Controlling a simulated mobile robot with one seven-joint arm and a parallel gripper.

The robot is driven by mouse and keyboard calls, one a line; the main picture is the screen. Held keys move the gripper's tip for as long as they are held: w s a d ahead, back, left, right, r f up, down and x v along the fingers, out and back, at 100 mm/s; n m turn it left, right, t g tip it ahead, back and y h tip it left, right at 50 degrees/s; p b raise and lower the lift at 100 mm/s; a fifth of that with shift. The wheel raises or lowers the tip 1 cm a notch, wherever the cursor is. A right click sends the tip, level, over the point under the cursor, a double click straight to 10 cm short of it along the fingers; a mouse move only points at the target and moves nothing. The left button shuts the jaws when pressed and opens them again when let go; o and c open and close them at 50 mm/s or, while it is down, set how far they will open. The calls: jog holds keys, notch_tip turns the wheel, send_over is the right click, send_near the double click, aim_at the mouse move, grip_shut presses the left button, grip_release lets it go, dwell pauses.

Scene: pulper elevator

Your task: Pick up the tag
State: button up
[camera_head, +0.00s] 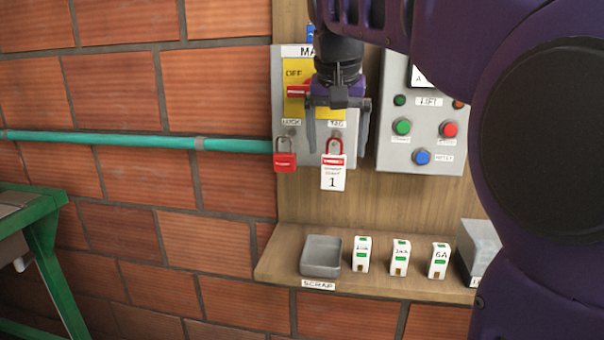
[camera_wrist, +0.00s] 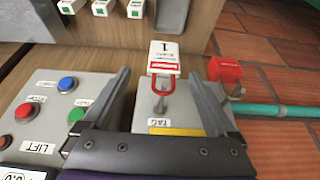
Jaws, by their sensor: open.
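The tag (camera_head: 333,178) is a white card with a red band, a "1" and a red loop on top. It hangs by the loop below the "TAG" label on the grey switch box. In the wrist view the tag (camera_wrist: 165,58) shows just beyond and between the fingertips. My gripper (camera_head: 336,151) is open and empty in front of the box, with its fingers pointing down just above the tag, one to each side. In the wrist view the two fingers of my gripper (camera_wrist: 160,74) are spread wide. I cannot tell the exact gap to the tag.
A red padlock (camera_head: 285,160) hangs left of the tag, close by. A lift panel (camera_head: 424,125) with buttons is at the right. Below, a wooden shelf (camera_head: 385,286) holds a grey scrap tray (camera_head: 321,257) and several white modules. A green pipe (camera_head: 150,141) runs along the brick wall.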

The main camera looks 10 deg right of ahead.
aim_at(334, 157)
jog(key=x, duration=0.1)
jog(key=b+x, duration=0.1)
jog(key=x, duration=0.3)
jog(key=shift+a+f, duration=0.1)
jog(key=shift+a, duration=0.2)
grip_shut()
